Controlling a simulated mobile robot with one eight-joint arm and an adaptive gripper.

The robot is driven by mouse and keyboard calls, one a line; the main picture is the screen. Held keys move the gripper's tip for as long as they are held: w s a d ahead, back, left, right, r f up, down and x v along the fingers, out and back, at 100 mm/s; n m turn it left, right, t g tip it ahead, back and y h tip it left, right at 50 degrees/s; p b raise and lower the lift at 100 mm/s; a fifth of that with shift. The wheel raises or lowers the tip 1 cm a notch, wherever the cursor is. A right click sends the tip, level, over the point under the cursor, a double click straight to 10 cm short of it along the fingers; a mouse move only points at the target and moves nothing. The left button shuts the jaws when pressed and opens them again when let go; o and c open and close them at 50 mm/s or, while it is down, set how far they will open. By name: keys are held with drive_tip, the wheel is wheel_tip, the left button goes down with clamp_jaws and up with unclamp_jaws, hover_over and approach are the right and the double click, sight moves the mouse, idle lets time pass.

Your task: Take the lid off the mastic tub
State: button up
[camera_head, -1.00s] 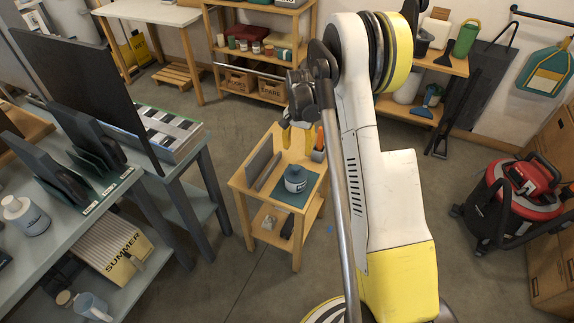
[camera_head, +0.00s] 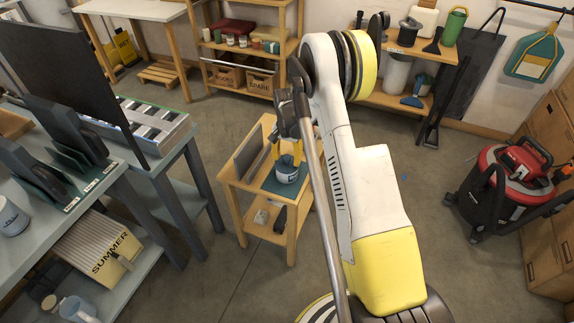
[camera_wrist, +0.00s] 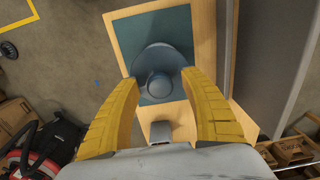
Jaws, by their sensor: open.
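The mastic tub (camera_head: 286,176) is a small blue-grey tub with a pale label. It stands on a dark teal mat (camera_head: 270,185) on a small wooden stand (camera_head: 236,180). In the wrist view I look down on its round grey-blue lid (camera_wrist: 153,61) with a raised round knob (camera_wrist: 159,85) in the middle. My gripper (camera_wrist: 162,82) is open, with its two yellow fingers on either side of the knob. The head view shows the yellow fingers (camera_head: 287,151) just above the tub. I cannot tell whether the fingers touch the lid.
An upright grey panel (camera_head: 249,153) stands on the stand to the left of the tub. A workbench (camera_head: 110,185) with racks is at left. A red vacuum (camera_head: 510,175) is on the floor at right. Shelves (camera_head: 252,60) line the back wall.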

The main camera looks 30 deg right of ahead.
sight(290, 157)
drive_tip(key=c, duration=1.1)
drive_tip(key=shift+o, duration=0.2)
drive_tip(key=shift+r, duration=0.1)
drive_tip(key=shift+c, duration=0.2)
drive_tip(key=shift+r+p, duration=0.35)
drive_tip(key=shift+r, duration=0.2)
drive_tip(key=r, duration=0.1)
drive_tip(key=r+p, duration=0.2)
drive_tip(key=r, duration=0.1)
drive_tip(key=shift+s+d, duration=0.35)
drive_tip(key=s+d+r+p, duration=0.3)
drive_tip(key=s+d+r, duration=0.3)
drive_tip(key=s, duration=0.2)
drive_tip(key=shift+s+d, duration=0.2)
